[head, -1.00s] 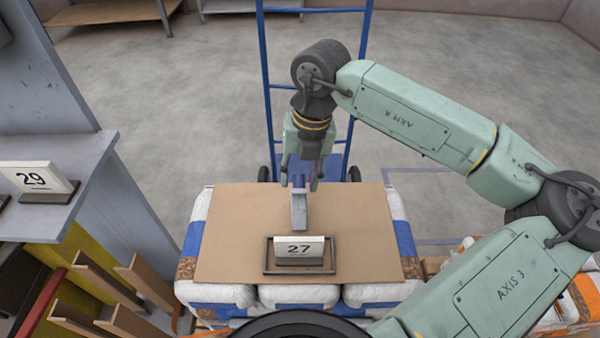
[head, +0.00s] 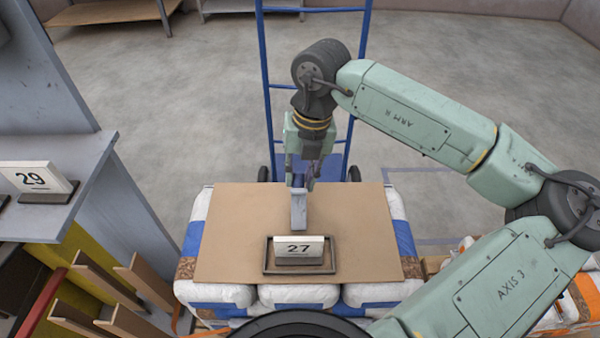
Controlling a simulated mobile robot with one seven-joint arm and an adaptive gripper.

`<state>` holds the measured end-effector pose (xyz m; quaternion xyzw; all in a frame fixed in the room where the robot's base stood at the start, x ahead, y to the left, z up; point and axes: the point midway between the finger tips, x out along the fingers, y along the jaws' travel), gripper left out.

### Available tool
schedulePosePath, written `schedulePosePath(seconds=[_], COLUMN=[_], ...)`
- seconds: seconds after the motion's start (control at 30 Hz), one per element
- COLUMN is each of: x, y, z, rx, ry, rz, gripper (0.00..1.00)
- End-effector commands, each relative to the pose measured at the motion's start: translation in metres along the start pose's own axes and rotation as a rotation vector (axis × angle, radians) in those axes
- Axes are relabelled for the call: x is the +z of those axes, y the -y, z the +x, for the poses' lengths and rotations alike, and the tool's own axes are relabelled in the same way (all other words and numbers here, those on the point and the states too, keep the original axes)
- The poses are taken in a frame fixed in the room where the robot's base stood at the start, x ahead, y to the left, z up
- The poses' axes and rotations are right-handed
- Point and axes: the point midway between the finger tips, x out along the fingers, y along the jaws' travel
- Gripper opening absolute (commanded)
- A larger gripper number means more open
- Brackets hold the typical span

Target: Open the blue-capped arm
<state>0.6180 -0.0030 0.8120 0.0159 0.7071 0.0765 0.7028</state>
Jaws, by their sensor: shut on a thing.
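A slim grey bar (head: 299,213) rises from the brown cardboard sheet (head: 235,235), just behind the number 27 plate. My gripper (head: 300,178) points down over the far part of the sheet. Its fingers are shut on the bar's upper end, which looks bluish between them. The fingers hide much of that end, so I cannot make out a clear blue cap. I cannot tell whether this bar is the blue-capped arm. No other blue-capped arm shows in view.
The number 27 plate (head: 298,249) stands in a dark tray on the sheet. White and blue sacks (head: 210,293) lie under the sheet. A blue hand truck (head: 267,90) stands behind. A grey shelf at left holds a number 29 plate (head: 38,178).

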Motion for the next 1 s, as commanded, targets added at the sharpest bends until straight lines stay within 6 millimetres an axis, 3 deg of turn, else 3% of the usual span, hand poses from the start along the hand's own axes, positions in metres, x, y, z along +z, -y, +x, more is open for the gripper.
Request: schedulePosePath(seconds=[0.27, 0.57, 0.6, 0.87, 1.0], x=[0.009, 0.011, 0.011, 0.010, 0.010], y=[-0.001, -0.001, -0.001, 0.000, 0.000], z=[0.013, 0.010, 0.010, 0.010, 0.010], rx=[0.007, 0.009, 0.009, 0.006, 0.004], ry=[0.005, 0.004, 0.005, 0.003, 0.002], rz=[-0.001, -0.003, -0.003, -0.002, -0.002], gripper=[0.00, 0.00, 0.24, 0.41, 0.41])
